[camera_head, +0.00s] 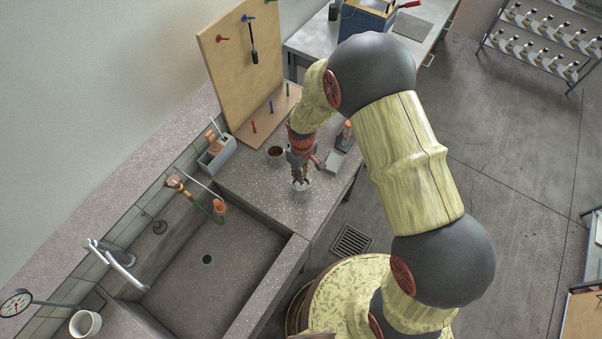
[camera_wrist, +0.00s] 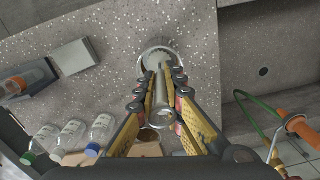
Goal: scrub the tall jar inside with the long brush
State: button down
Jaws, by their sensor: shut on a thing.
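The tall jar (camera_wrist: 158,52) stands on the speckled bench and shows in the wrist view as a pale, round, open mouth. In the head view the jar (camera_head: 302,185) is just below my gripper, near the sink's corner. My gripper (camera_wrist: 161,82) is shut on a slim grey shaft, the long brush (camera_wrist: 162,92), lined up with the jar's mouth. The brush's far end meets the mouth in the wrist view; no bristles show, and how deep it reaches cannot be told. My gripper (camera_head: 300,163) hides most of the brush in the head view.
A cup with brown contents (camera_head: 276,151) stands behind my gripper. A grey caddy (camera_head: 217,155) and a pegboard (camera_head: 240,65) are at the back. A grey block (camera_wrist: 75,57) and several bottles (camera_wrist: 70,134) stand on one side. The sink (camera_head: 210,275) is at the left.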

jog(key=shift+r, duration=0.1)
jog(key=shift+r+p, duration=1.3)
jog(key=shift+r, duration=0.9)
notch_tip(320, 180, down, 5)
jog(key=b, duration=0.3)
jog(key=shift+r, duration=0.1)
jog(key=shift+r+p, duration=1.1)
jog(key=shift+r, duration=1.25)
notch_tip(320, 180, down, 5)
jog(key=b, duration=0.3)
jog(key=shift+r, duration=0.15)
jog(key=shift+r+p, duration=1.2)
jog(key=shift+r, duration=1.2)
notch_tip(320, 180, down, 5)
jog(key=b, duration=0.3)
jog(key=shift+r, duration=0.1)
jog(key=shift+r+p, duration=3.8)
jog(key=shift+r, duration=3.05)
